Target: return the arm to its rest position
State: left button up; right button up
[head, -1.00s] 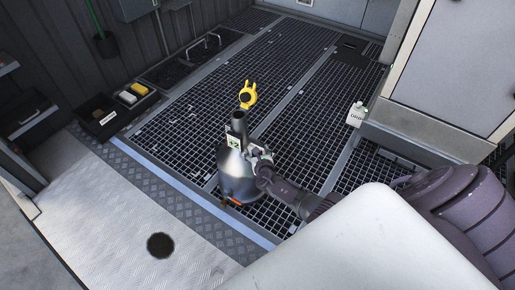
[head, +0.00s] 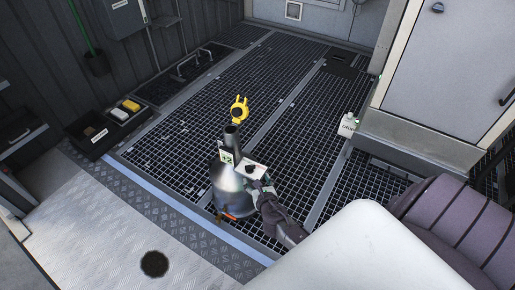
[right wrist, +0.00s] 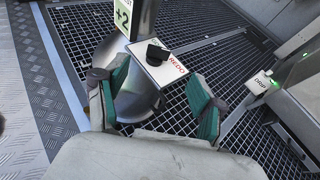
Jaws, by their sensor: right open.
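My right gripper (head: 262,187) is low over the grating, just right of a grey metal vessel (head: 232,195) with a tall neck and a "+2" label. In the right wrist view its two green-padded fingers (right wrist: 155,92) are spread apart with nothing held between them. A white box with a black knob and red lettering (right wrist: 160,64) lies just beyond the fingertips, beside the vessel; it also shows in the head view (head: 258,171). I cannot tell what the box rests on. My left gripper is in neither view.
A yellow object (head: 239,108) is behind the vessel's neck. A small labelled white box (head: 349,124) is by the grey cabinet (head: 440,70) at right. A black tray (head: 92,136) with sponges is at left. Open grating (head: 220,90) lies behind.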

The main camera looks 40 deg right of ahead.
jog(key=shift+s+a+r, duration=0.1)
jog(key=shift+s+a, duration=0.05)
jog(key=shift+s, duration=0.1)
dwell(0.4)
